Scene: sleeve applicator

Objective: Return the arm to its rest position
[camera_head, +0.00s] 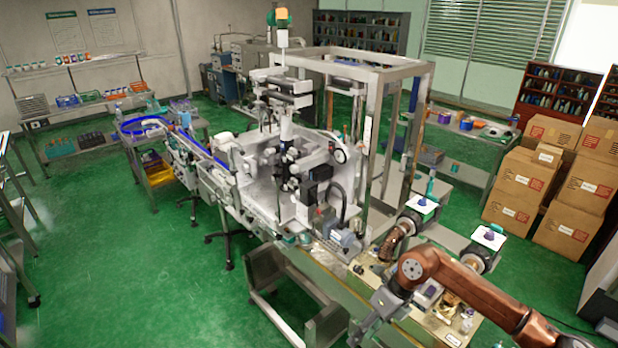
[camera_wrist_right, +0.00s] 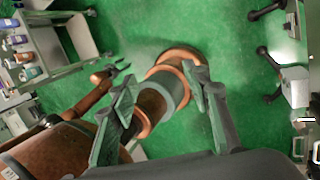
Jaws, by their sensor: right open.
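My copper-coloured right arm (camera_head: 460,280) reaches in from the lower right in the head view. Its grey right gripper (camera_head: 362,330) points down and left by the front edge of the worktable (camera_head: 335,270). In the right wrist view the two fingers of this gripper (camera_wrist_right: 165,105) are spread apart with nothing held. Copper and grey parts of my own body show behind them, with green floor beyond. A small dark claw on a copper arm, which looks like my left gripper (camera_wrist_right: 118,70), shows at the upper left there; its jaw state is too small to tell. It is not in the head view.
The sleeve applicator machine (camera_head: 285,175) stands at the centre within a metal frame (camera_head: 425,100). Small items crowd the table just beside the right gripper. Cardboard boxes (camera_head: 515,190) are stacked at the right. The green floor (camera_head: 120,250) at the left is open.

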